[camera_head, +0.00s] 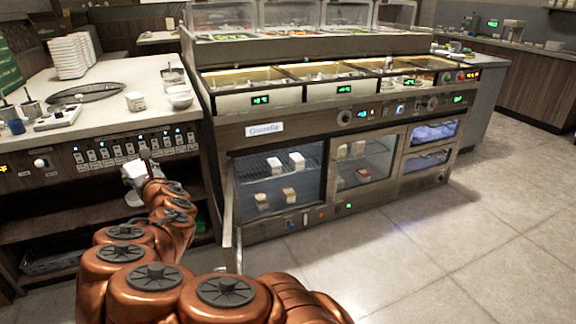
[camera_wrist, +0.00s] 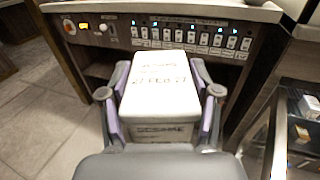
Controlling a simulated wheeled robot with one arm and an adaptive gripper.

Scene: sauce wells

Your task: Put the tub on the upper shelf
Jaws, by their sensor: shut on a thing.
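My gripper (camera_wrist: 160,112) is shut on a white tub (camera_wrist: 158,88); its lid reads "SESAME" and "27 FEB 27" in the wrist view. In the head view the tub (camera_head: 133,171) is at the end of my arm, in front of the left counter and left of the fridge. The fridge's left compartment is open, its door (camera_head: 229,215) swung out towards me. Its upper shelf (camera_head: 250,178) carries two white-lidded tubs (camera_head: 297,160) towards the middle and right. Two more tubs (camera_head: 261,201) stand on the level below.
The open door's edge stands between my gripper and the compartment. A closed glass door (camera_head: 362,165) and drawers (camera_head: 430,134) are to the right. The left counter (camera_head: 110,80) holds stacked containers (camera_head: 70,57) and another small tub (camera_head: 135,101). Floor (camera_head: 400,240) in front is clear.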

